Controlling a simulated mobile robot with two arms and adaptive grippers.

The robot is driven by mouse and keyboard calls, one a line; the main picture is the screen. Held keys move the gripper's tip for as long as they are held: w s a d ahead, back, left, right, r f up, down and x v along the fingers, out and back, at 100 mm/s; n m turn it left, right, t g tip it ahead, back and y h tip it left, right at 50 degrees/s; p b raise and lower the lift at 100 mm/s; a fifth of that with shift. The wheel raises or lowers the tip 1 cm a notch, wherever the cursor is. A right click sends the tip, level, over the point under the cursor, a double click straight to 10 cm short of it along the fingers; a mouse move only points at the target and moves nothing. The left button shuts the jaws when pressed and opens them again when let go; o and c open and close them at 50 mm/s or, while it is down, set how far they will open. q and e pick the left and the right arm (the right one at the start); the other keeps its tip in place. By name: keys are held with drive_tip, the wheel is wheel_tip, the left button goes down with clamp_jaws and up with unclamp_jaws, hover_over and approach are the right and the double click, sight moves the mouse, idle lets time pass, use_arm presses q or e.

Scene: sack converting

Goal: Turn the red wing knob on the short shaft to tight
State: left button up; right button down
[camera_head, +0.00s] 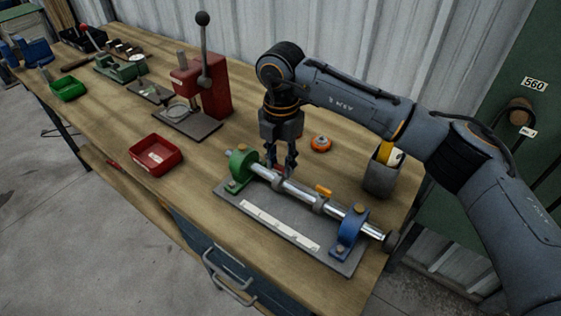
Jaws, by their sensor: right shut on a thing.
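A metal shaft (300,190) lies in a green bracket (241,170) and a blue bracket (349,232) on a grey base plate (240,206). My right gripper (281,170) points down at the shaft, just right of the green bracket. It is shut on the red wing knob, which its fingers mostly hide; only a little red shows between them. The knob's angle cannot be told. An orange wing knob (323,190) stands on a collar farther right on the same shaft, apart from the gripper. My left gripper is not in view.
An orange round part (321,143) lies behind the shaft, near a grey cup (380,178) under my right arm. A red tray (156,154) and a red lever press (204,85) stand to the left. Bare bench top (200,185) lies left of the plate.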

sight(281, 165)
idle(0.4)
drive_tip(key=c, duration=1)
unclamp_jaws()
drive_tip(key=shift+o, duration=0.2)
drive_tip(key=shift+r, duration=0.3)
wheel_tip(281, 165, up, 12)
drive_tip(key=shift+f, duration=0.25)
drive_tip(key=shift+f, duration=0.15)
